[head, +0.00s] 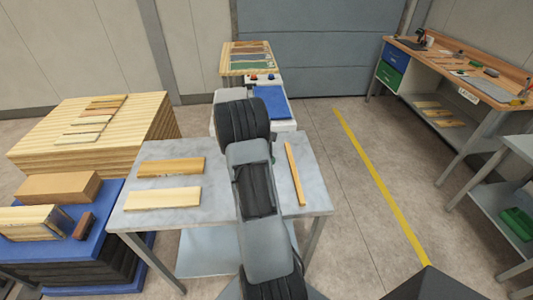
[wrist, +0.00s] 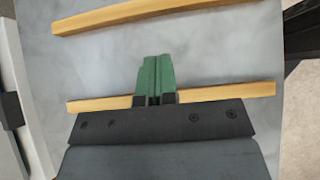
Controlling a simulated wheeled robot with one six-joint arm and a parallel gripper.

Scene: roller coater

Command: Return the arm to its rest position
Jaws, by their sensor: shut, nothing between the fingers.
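My gripper (wrist: 155,72) shows in the wrist view with its two green fingers together and nothing between them. It is above a grey table top (wrist: 110,60). A thin wooden strip (wrist: 228,92) passes behind the fingers and shows on both sides of them; I cannot tell how far below them it lies. In the head view my arm (head: 258,205) reaches forward over the grey table (head: 218,180), and my gripper is hidden there.
Two boards (head: 170,167) (head: 162,198) lie left of my arm and a narrow strip (head: 295,174) lies right. A white machine with a blue panel (head: 272,101) stands beyond. A stacked pallet (head: 95,130) is left, a workbench (head: 465,75) right. The floor by the yellow line (head: 375,180) is clear.

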